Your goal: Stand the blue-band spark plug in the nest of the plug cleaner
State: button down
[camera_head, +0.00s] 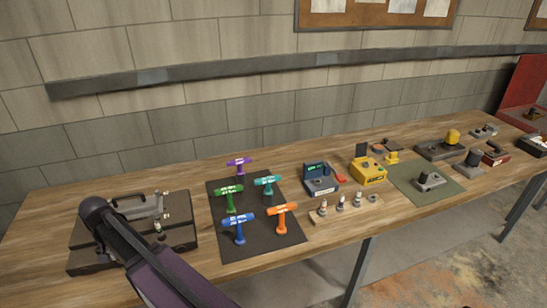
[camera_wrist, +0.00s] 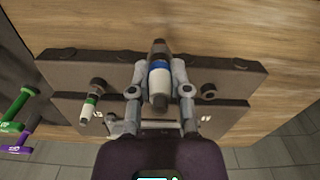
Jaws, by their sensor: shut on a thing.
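My gripper (camera_wrist: 160,82) is shut on the blue-band spark plug (camera_wrist: 158,68), with one finger on each side of its body. In the head view my dark arm crosses the block (camera_head: 182,237) at the left of the bench. A blue box with a display (camera_head: 321,180) and a yellow box (camera_head: 369,172) stand mid-bench; I cannot tell which is the plug cleaner.
Coloured T-handles (camera_head: 238,225) stand on a dark mat (camera_head: 262,243). Several light plugs (camera_head: 340,202) stand in a wooden holder (camera_head: 318,217) near the front edge. A grey part (camera_head: 429,179) sits on a green mat (camera_head: 447,190).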

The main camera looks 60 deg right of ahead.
notch_tip(320, 180, down, 6)
jog(key=b, duration=0.5)
jog(key=shift+r, duration=0.15)
jog(key=shift+s, duration=0.15)
